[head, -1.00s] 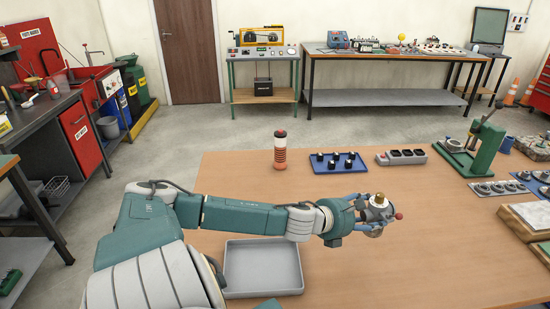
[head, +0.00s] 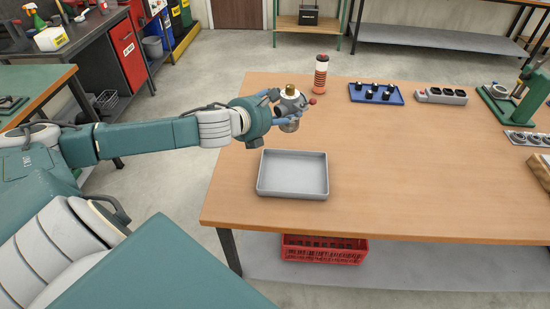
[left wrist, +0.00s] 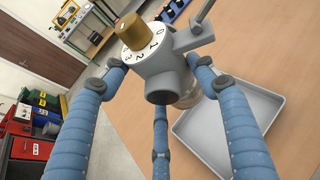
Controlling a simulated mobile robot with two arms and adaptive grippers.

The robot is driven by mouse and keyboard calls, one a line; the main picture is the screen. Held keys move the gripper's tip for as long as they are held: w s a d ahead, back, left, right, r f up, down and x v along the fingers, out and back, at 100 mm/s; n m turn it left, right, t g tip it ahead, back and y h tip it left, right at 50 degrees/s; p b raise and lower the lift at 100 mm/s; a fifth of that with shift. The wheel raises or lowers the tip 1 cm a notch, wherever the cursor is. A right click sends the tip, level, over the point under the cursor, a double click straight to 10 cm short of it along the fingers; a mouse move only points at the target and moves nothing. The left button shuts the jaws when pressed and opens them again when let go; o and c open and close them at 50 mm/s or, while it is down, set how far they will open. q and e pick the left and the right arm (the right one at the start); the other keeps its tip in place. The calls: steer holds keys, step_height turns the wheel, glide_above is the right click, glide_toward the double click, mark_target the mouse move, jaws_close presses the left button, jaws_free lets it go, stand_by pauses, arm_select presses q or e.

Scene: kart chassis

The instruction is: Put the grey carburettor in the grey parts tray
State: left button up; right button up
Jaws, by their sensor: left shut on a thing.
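The grey carburettor (head: 291,105) has a brass-coloured top and a small red knob at its side. My left gripper (head: 279,106) is shut on it and holds it above the table, just behind the grey parts tray. In the left wrist view the carburettor (left wrist: 160,70) sits between the blue fingers of my left gripper (left wrist: 157,95). The grey parts tray (head: 292,193) is empty and lies near the table's front left corner. It also shows in the left wrist view (left wrist: 271,103), partly hidden by a finger. My right gripper is not in view.
On the wooden table (head: 400,200) stand a red-and-white striped cylinder (head: 320,75), a blue tray with black-topped parts (head: 376,94), a grey socket block (head: 441,96) and a green press (head: 510,100). A red crate (head: 324,250) sits on the shelf below. The table's middle is clear.

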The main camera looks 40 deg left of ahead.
arm_select(q)
steer(key=shift+w+f, duration=0.15)
steer(key=shift+f, duration=9.5)
steer(key=o, duration=1.5)
steer(key=shift+f, duration=0.3)
steer(key=o, duration=0.4)
steer(key=shift+o, duration=0.4)
steer(key=shift+r, duration=0.1)
steer(key=shift+r, duration=0.1)
